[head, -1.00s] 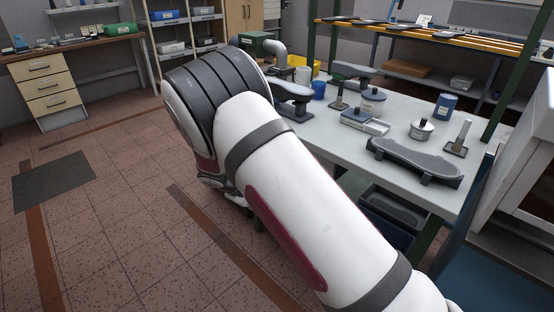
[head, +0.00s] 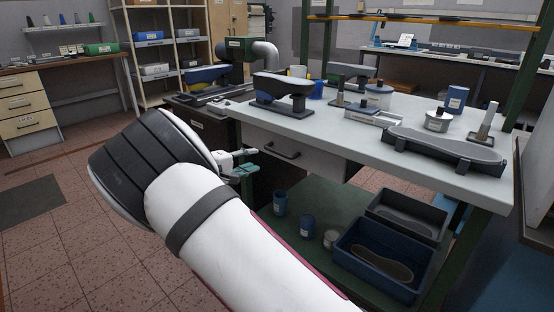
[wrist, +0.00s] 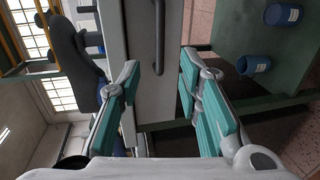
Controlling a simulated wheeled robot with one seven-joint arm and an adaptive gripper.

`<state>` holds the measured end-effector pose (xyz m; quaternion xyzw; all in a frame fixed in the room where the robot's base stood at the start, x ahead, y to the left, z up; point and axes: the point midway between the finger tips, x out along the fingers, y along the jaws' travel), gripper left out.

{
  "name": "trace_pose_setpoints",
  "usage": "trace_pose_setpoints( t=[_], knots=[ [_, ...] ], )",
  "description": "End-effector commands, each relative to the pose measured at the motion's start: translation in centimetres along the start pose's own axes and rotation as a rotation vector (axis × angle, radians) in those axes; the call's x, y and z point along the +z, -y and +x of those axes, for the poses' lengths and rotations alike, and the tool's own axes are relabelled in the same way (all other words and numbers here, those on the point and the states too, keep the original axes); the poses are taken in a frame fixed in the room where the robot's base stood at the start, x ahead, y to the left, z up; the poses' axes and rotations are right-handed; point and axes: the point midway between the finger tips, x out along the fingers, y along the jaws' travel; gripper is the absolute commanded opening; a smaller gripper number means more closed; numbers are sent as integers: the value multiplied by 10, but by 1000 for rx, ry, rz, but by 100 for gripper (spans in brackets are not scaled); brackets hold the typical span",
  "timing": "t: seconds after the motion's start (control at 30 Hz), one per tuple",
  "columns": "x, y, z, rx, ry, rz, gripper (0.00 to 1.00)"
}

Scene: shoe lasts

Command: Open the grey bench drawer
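The grey drawer (head: 318,161) sits under the bench top in the head view, with a dark bar handle (head: 281,151) on its front. It looks shut. My gripper (head: 242,165) is at the drawer's left, near its lower left corner in that picture. In the wrist view the drawer front (wrist: 138,50) is turned sideways, and the handle (wrist: 159,38) runs up the picture beyond the fingertips. My gripper (wrist: 160,72) is open there, with teal pads wide apart and nothing between them. The handle lines up with the gap between the fingers, apart from them.
The bench top (head: 365,133) carries shoe lasts, tins and a grey sole-shaped block (head: 444,148). On the green lower shelf (head: 305,258) stand blue tins and a blue crate (head: 365,283). Open tiled floor (head: 80,235) lies to the left.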

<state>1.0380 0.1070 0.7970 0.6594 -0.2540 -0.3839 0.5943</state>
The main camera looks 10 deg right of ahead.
Motion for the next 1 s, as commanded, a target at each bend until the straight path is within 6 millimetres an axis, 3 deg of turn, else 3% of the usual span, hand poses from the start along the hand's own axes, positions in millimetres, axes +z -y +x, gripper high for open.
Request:
trace_pose_setpoints(
  t=[0.17,0.6,0.8,1.0],
  knots=[
    [2,0,24,0,5,0,32],
    [2,2,107,-1,4,0,32],
    [1,1,129,-2,1,-1,32],
    [1,0,136,-2,2,-2,32]
  ],
)
